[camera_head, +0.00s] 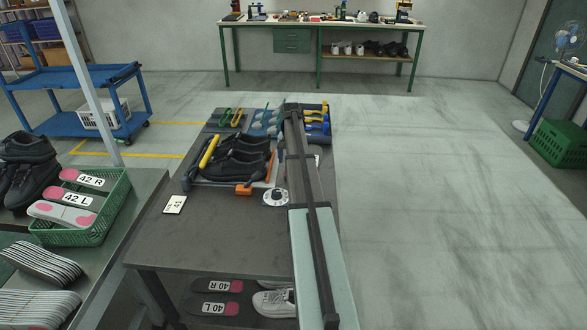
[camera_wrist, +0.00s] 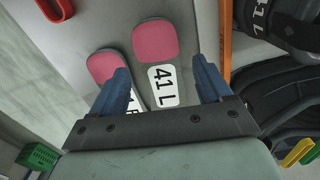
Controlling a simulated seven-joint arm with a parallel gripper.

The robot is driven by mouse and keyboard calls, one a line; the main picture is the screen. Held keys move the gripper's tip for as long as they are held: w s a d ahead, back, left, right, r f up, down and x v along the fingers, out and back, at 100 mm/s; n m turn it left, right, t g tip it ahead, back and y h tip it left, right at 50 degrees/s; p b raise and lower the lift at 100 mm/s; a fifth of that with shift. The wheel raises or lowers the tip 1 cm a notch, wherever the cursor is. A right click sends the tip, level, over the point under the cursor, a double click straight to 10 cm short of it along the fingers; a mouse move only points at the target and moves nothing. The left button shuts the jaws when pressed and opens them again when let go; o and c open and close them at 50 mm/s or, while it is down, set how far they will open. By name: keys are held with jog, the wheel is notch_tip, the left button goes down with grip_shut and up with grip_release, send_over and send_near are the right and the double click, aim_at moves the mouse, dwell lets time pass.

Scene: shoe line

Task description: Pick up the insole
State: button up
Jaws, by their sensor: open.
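In the wrist view, two pale insoles with pink heel patches lie side by side on a grey surface. The 41 L insole (camera_wrist: 156,44) lies between my gripper's two blue fingers in the picture. The second insole (camera_wrist: 101,64) lies left of it, its label partly covered by the left finger. My gripper (camera_wrist: 161,66) is open and empty, pointing down at the insoles; its height above them is hard to judge. In the head view, my arm hides most of the spot where they lie. Other insoles show there: 42 R (camera_head: 88,180) and 42 L (camera_head: 80,199) in a basket, and 40 R (camera_head: 218,285) and 40 L (camera_head: 213,307) on the lower shelf.
Black shoes (camera_head: 240,157) stand close to my arm on the workbench (camera_head: 215,232), also seen at right in the wrist view (camera_wrist: 285,95). An orange stick (camera_wrist: 225,38) lies just right of the insoles. The green basket (camera_head: 107,225) stands left.

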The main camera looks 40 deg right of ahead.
notch_tip(320, 180, down, 5)
jog(key=shift+d+f, duration=0.1)
jog(key=shift+d, duration=0.05)
jog(key=c, duration=0.8)
jog(key=shift+r, duration=0.2)
jog(key=s+a+r+n, duration=0.1)
jog(key=r+n, duration=0.8)
jog(key=s+a+r+n+g+h, duration=0.1)
jog(key=a+r+n, duration=0.1)
jog(key=r+n, duration=0.7)
jog(key=shift+r+n+g+h, duration=0.2)
jog(key=shift+n+g+h, duration=0.1)
jog(key=shift+n, duration=0.3)
